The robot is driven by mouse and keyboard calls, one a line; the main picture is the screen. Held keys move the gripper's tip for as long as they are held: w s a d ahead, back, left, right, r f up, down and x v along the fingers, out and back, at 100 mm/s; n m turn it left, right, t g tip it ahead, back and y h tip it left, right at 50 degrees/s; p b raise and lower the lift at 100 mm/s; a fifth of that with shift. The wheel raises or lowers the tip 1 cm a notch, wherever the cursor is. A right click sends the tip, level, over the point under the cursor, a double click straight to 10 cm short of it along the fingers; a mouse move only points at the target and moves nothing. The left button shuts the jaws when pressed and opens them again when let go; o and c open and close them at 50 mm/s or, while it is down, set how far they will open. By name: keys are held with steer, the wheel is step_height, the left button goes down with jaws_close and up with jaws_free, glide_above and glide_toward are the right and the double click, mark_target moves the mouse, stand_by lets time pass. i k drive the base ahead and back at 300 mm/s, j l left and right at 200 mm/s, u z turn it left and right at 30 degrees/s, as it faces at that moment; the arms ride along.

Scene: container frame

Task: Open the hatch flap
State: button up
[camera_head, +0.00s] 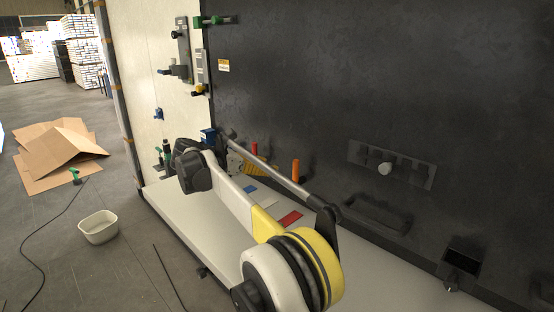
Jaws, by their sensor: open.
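I cannot clearly tell which part is the hatch flap. A dark plate with a pale round knob (385,168) is mounted on the large black panel (330,80) at the right. Below the plate is a dark handle-like frame (376,214). A grey bar (270,165) runs diagonally in front of the panel, with a black end piece at its lower right; my arm partly covers the area beside it. My white and yellow arm crosses the lower middle, with a dark joint at its upper left. I cannot make out my gripper's fingers.
A white ledge (205,240) runs along the panel's foot, with a red card (289,218) and an orange cylinder (295,170). A dark box fitting (461,262) is at lower right. A white tub (98,227), cable and cardboard (60,150) lie on the floor at left.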

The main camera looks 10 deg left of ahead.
mark_target(462, 90)
steer(key=k+j, duration=0.2)
steer(key=j, duration=0.2)
steer(key=k+j, duration=0.45)
steer(key=j, duration=0.3)
